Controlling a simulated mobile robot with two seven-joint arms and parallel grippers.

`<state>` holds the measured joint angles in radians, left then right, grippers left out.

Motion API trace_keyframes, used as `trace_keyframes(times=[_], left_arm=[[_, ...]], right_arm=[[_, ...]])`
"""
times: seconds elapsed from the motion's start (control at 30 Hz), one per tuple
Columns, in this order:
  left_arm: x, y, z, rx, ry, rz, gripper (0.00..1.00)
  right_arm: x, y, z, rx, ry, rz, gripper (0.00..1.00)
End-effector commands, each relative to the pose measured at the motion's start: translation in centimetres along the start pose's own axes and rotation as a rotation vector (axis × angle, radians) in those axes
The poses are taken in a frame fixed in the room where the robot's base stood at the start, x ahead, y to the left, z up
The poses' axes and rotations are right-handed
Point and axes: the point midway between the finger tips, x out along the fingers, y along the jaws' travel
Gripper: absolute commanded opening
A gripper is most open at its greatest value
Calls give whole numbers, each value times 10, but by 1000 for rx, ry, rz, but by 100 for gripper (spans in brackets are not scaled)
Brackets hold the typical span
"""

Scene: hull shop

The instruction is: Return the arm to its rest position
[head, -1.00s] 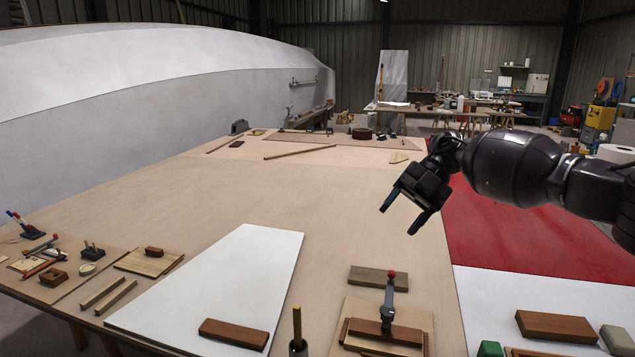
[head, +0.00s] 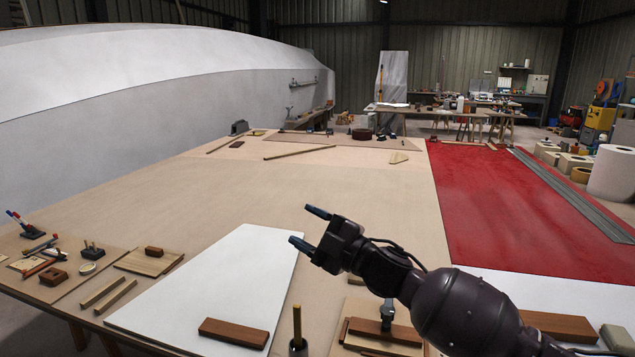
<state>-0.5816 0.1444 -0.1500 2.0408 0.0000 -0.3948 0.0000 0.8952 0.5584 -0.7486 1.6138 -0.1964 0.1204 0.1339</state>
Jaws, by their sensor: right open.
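My right gripper (head: 308,227) is open and empty, its two dark fingers apart and pointing left. It hangs above the wooden table (head: 250,190), near the upper right corner of the white panel (head: 220,290). My right arm comes in from the lower right and covers part of a clamp (head: 387,312) on a wooden board and some blocks near the front edge. My left gripper and arm are not in view.
A brown wood block (head: 233,333) lies on the white panel. A pencil in a holder (head: 297,325) stands upright nearby. Small tools and blocks sit at the left edge. A red sheet (head: 520,215) covers the right side. The table's middle is clear.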

Motion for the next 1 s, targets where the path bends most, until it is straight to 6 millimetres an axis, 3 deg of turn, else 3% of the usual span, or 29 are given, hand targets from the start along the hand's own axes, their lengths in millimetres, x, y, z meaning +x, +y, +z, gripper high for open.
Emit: trace_keyframes(times=[0.37,0.6,0.8,1.0], left_arm=[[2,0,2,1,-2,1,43],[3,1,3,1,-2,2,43],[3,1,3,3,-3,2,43],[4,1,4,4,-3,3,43]], right_arm=[[-100,-63,46,321,-373,191,59],[-184,-108,66,517,-592,277,59],[-261,-148,72,668,-753,353,59],[-342,-190,65,783,-896,435,59]])
